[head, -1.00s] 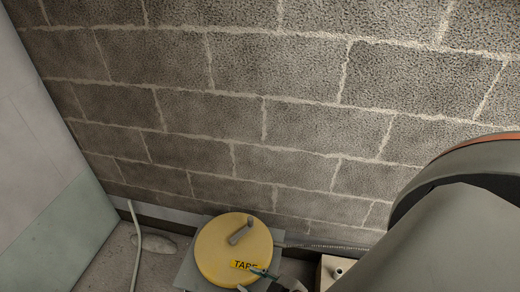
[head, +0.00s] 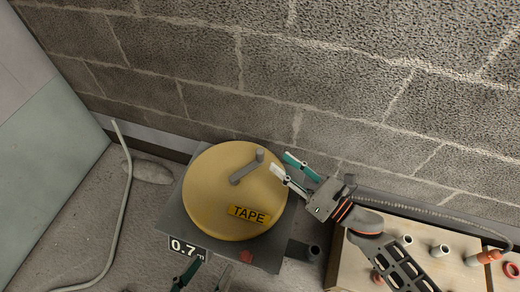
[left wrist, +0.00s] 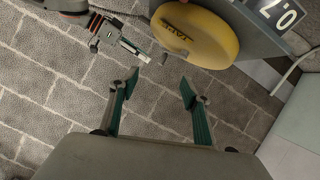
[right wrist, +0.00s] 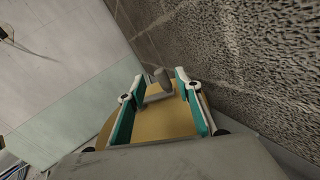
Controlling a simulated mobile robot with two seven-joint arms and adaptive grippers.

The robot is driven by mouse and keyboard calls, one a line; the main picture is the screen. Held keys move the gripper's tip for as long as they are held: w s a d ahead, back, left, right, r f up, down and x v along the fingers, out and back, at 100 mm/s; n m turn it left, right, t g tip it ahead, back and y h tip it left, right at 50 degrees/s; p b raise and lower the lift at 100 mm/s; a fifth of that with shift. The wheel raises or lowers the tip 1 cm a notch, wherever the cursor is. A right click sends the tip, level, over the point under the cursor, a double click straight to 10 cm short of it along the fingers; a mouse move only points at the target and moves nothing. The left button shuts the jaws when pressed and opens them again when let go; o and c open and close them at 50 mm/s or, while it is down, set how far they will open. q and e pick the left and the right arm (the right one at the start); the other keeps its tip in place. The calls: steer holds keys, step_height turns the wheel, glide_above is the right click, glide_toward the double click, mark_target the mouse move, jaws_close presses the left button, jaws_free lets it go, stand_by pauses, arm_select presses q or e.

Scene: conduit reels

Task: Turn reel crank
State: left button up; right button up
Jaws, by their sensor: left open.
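The reel is a round yellow disc (head: 210,195) with a TAPE label (head: 248,213), lying on a grey plate in the head view. Its grey crank (head: 246,168) runs from the disc's middle to an upright handle (head: 260,155) near the far rim. My right gripper (head: 281,163) is open just right of the handle, apart from it. In the right wrist view the handle (right wrist: 161,78) shows between the open fingers (right wrist: 160,80), beyond their tips. My left gripper (head: 188,272) is at the bottom edge; the left wrist view shows its fingers (left wrist: 160,84) apart and empty.
A wooden box (head: 340,262) with several pipe pieces stands at the right. A grey block wall (head: 350,60) rises behind. A pale conduit (head: 125,190) lies on the floor at left. A "0.7 m" display (head: 187,249) sits at the plate's front.

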mark_target(263, 156)
steer(key=f+n, duration=0.2)
steer(key=shift+w+a+f+g+b, duration=0.1)
steer(key=shift+a+f+g+b, duration=0.2)
steer(key=shift+a+g+b, duration=0.1)
steer(key=shift+w+a+n+g+y, duration=0.3)
steer(key=shift+w+n+y, duration=0.1)
steer(key=shift+n, duration=0.5)
steer(key=x, duration=0.3)
steer(key=b+x, duration=0.1)
steer(key=x, duration=0.3)
steer(key=shift+w+a+r, duration=0.2)
steer(key=shift+w, duration=0.05)
arm_select(q)
steer(key=shift+d+f+n, duration=0.1)
steer(key=shift+d+n, duration=0.35)
steer(key=shift+n, duration=0.35)
arm_select(e)
jaws_close()
